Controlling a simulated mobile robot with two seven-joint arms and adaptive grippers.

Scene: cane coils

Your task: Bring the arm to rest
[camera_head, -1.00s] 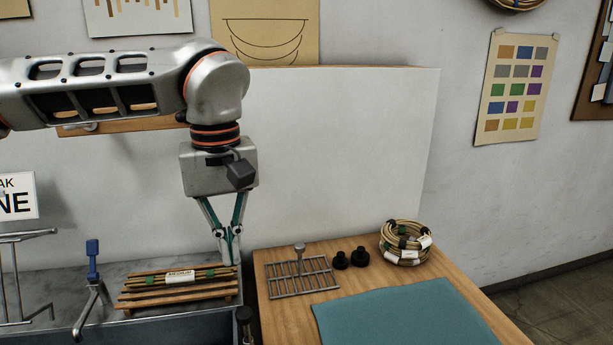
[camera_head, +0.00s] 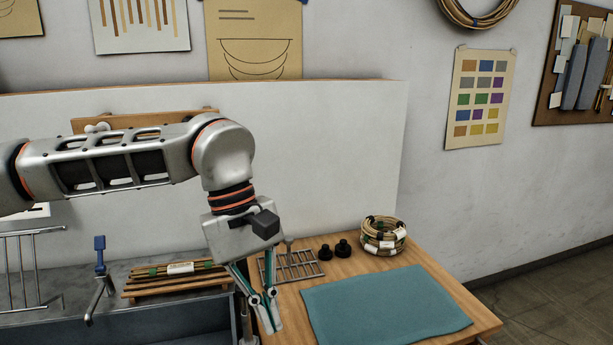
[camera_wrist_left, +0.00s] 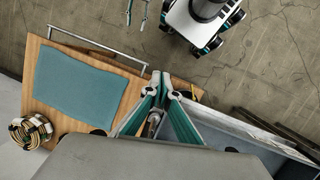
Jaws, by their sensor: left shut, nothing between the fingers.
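My left gripper (camera_head: 270,326) hangs from the left arm, pointing down, with its fingers together and nothing between them. In the head view it shows in front of the wooden table's left edge, near the wire rack (camera_head: 290,266). In the left wrist view the left gripper (camera_wrist_left: 165,80) also shows shut and empty, with floor and the table edge behind it. What looks like my right gripper (camera_wrist_left: 137,13) is at the top of that view, its two fingers apart and empty. It is not in the head view.
The wooden table (camera_head: 455,312) holds a teal mat (camera_head: 385,305), a cane coil (camera_head: 383,236) and two black knobs (camera_head: 334,250). At left are a basin (camera_head: 180,325), a slatted stand with a cane bundle (camera_head: 178,269) and a blue-handled tap (camera_head: 99,262). Open floor (camera_wrist_left: 265,60) lies beyond.

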